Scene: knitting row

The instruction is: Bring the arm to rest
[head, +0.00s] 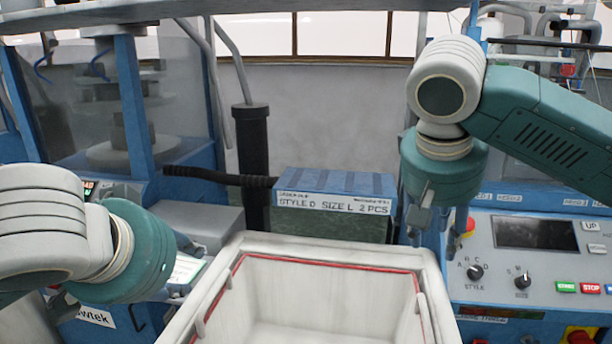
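My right arm comes in from the right, and its gripper (428,215) points down below the teal wrist, in front of the blue machine. I see no object in it, but its fingers blend into the machine behind and their opening is unclear. My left arm comes in from the left edge with its teal wrist (135,250) low in the picture. The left gripper is mostly hidden behind that wrist, with only a small grey part (62,305) showing. The task names no other object.
A white bin with a red inner line (340,262) stands at bottom centre between my arms; its visible interior looks empty. A blue box labelled "STYLE D SIZE L 2 PCS" (335,190) is behind it. A control panel (535,260) stands right, a knitting machine (130,110) left, a black post (252,150) between.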

